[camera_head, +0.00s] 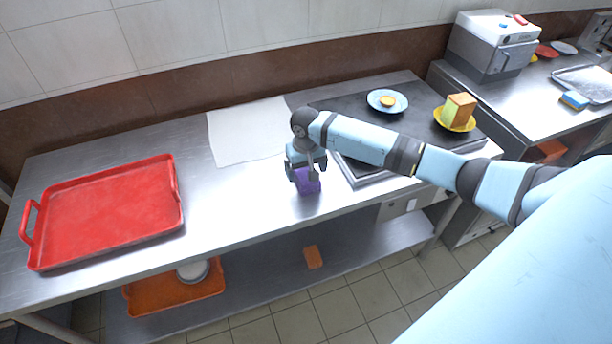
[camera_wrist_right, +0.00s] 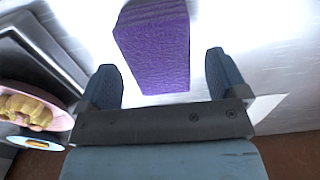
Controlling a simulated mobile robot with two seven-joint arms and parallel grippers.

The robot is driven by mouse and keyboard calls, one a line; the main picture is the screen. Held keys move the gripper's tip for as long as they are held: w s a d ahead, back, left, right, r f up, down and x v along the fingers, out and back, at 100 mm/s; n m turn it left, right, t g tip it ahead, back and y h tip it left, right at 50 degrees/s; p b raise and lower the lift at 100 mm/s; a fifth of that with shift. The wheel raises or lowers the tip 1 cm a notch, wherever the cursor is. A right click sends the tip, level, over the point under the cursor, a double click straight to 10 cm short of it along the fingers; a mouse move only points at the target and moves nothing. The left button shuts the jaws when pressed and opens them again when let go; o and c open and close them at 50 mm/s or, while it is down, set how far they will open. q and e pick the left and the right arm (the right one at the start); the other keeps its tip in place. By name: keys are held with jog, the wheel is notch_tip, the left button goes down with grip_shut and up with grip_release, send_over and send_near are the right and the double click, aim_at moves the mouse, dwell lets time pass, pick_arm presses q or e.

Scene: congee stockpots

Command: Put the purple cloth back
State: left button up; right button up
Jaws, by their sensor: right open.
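The purple cloth (camera_head: 308,184) is a thick block-like piece on the steel counter, near its front edge. In the right wrist view the purple cloth (camera_wrist_right: 153,47) lies ahead of and partly between the open fingers, with a visible space on each side. My right gripper (camera_head: 306,172) is open and empty, just above and behind the cloth; it also shows in the right wrist view (camera_wrist_right: 163,78). I cannot tell whether a finger touches the cloth. My left gripper is not in view.
A red tray (camera_head: 110,212) stands on the counter's left. A white sheet (camera_head: 245,132) lies behind the gripper. Plates (camera_head: 387,101) and a yellow plate with blocks (camera_head: 455,118) sit on the dark surface at right. A lower shelf (camera_head: 270,262) holds an orange tray.

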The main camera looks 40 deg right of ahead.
aim_at(306, 173)
notch_tip(306, 173, up, 9)
jog(key=shift+f, duration=0.1)
dwell(0.6)
jog(key=s+a+f, duration=0.1)
jog(key=s+a, duration=0.1)
jog(key=s+a+f+n, duration=0.1)
jog(key=s+a+f, duration=0.1)
jog(key=a, duration=0.1)
jog(key=s+a+f+n, duration=0.1)
jog(key=s+a+f, duration=0.1)
jog(key=shift+s+a+t+y, duration=0.3)
jog(key=shift+s+y, duration=0.1)
jog(key=s+a+f+n+t+y, duration=0.1)
jog(key=s+a+f+n, duration=0.1)
jog(key=s+a, duration=0.6)
jog(key=s+d+r+t+h, duration=0.1)
jog(key=s+d+r, duration=0.15)
jog(key=s, duration=0.65)
jog(key=s+d+r+t, duration=0.1)
jog(key=s+d, duration=0.2)
jog(key=s, duration=0.6)
jog(key=w+a+f+n+t+y+p, duration=0.1)
jog(key=w+a+f+t+y+p, duration=0.1)
jog(key=w+a+t+p, duration=0.4)
jog(key=f+t+p, duration=0.1)
jog(key=p, duration=0.3)
jog(key=shift+a+n, duration=0.3)
jog(key=shift+a, duration=0.1)
